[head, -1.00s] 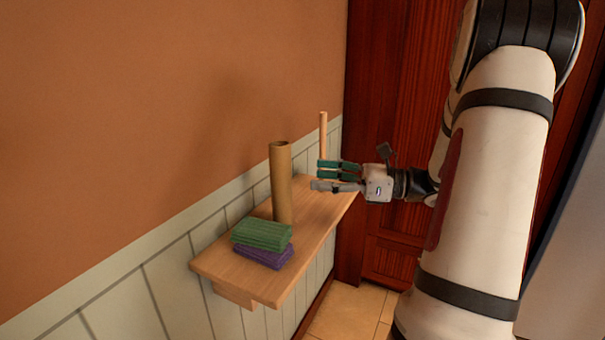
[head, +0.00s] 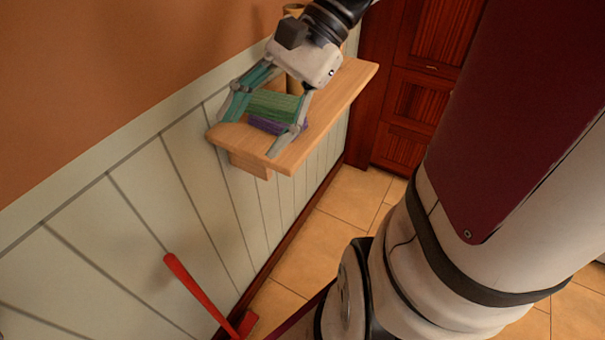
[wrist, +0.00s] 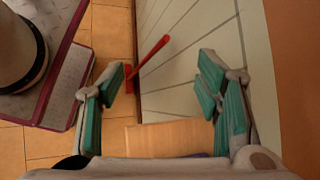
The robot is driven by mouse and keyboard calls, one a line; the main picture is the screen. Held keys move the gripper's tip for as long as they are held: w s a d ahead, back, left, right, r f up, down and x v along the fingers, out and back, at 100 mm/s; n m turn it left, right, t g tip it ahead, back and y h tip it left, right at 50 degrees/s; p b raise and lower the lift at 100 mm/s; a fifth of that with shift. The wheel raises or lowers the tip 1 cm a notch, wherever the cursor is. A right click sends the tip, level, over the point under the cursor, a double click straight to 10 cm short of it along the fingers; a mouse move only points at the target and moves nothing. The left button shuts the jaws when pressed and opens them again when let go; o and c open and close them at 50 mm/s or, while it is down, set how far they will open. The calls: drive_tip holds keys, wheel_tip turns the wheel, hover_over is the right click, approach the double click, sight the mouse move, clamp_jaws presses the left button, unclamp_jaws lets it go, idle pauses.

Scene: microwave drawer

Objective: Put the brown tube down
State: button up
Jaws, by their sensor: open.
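The brown tube (head: 293,10) stands on the wooden shelf (head: 345,82) in the head view, mostly hidden behind my gripper. Only its top rim and a little of its side show. My gripper (head: 252,130) is open and empty, pointing down over the front part of the shelf. Its fingers are on either side of the green folded cloth (head: 275,104) in the picture; I cannot tell whether they touch it. In the wrist view my spread fingers (wrist: 158,80) have nothing between them, and the tube is out of view.
A purple folded cloth (head: 268,125) lies under the green one. A red-handled tool (head: 196,290) leans near the panelled wall below the shelf. Dark red cabinets (head: 425,85) stand at the back. Tiled floor (head: 335,225) is open right of the shelf.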

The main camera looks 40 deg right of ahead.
drive_tip(key=s+f+n+t+h, duration=0.1)
drive_tip(key=s+f+n+h, duration=0.1)
drive_tip(key=s+n+h, duration=0.6)
drive_tip(key=shift+s+a+n+h, duration=0.3)
drive_tip(key=shift+s+a+n, duration=0.15)
drive_tip(key=shift+s+n, duration=1.85)
drive_tip(key=shift+w+r+n, duration=0.1)
drive_tip(key=shift+w+n, duration=0.3)
drive_tip(key=shift+w, duration=0.05)
